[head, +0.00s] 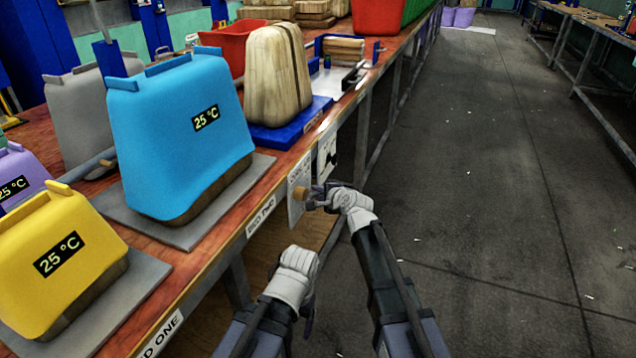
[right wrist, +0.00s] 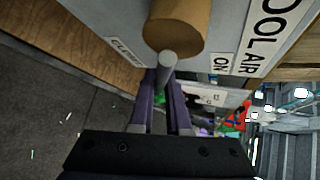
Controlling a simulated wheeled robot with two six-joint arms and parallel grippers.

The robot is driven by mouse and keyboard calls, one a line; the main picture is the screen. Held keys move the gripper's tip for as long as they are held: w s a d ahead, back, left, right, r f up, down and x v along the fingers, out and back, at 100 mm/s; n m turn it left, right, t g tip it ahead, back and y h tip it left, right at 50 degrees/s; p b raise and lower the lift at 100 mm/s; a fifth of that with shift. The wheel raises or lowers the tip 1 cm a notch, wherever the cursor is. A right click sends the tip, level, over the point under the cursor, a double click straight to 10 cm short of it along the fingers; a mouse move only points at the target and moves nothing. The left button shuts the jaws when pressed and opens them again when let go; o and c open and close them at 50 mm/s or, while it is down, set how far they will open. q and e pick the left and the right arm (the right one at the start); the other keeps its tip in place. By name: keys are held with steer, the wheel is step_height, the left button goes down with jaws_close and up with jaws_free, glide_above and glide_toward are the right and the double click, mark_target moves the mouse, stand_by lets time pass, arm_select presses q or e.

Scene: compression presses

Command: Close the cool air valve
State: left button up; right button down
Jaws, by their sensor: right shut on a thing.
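The cool air valve is a brown round knob (right wrist: 178,25) with a grey stub handle (right wrist: 167,62), on a pale panel (right wrist: 225,40) lettered "COOL AIR". A "CLOSED" label (right wrist: 126,50) is left of the knob and an "ON" label (right wrist: 221,63) is right of it in the right wrist view. The handle points between the two labels. My right gripper (right wrist: 165,85) is shut on the handle. In the head view the brown knob (head: 301,193) is at the bench front, with my right gripper (head: 318,196) at it. My left gripper (head: 308,303) hangs low; its fingers are unclear.
The wooden bench (head: 222,240) holds a blue press cover (head: 180,140) and a yellow one (head: 60,265), both reading 25 °C. A wood-coloured block (head: 278,75) stands on a blue base (head: 290,133).

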steer(key=f+m+g, duration=0.1)
steer(key=s+m+g+p, duration=0.1)
steer(key=g, duration=0.1)
steer(key=s+a+f+m+g+y+p, duration=0.1)
steer(key=g, duration=0.1)
steer(key=shift+s+f, duration=0.1)
steer(key=shift+f, duration=0.25)
steer(key=shift+s+a+f+m+g, duration=0.1)
steer(key=shift+s+f+m+g, duration=0.25)
steer(key=shift+g, duration=0.35)
steer(key=shift+s+a+f+m+g+y, duration=0.1)
steer(key=shift+s+a+m+g+y, duration=0.15)
steer(key=shift+s+m+g+y, duration=0.35)
steer(key=shift+s+a+f+m+g+y, duration=0.1)
steer(key=shift+s+a+m+g+y, duration=0.2)
steer(key=shift+s+g, duration=0.6)
steer(key=c, duration=0.9)
jaws_free()
steer(key=shift+w, duration=0.1)
steer(key=shift+r, duration=0.15)
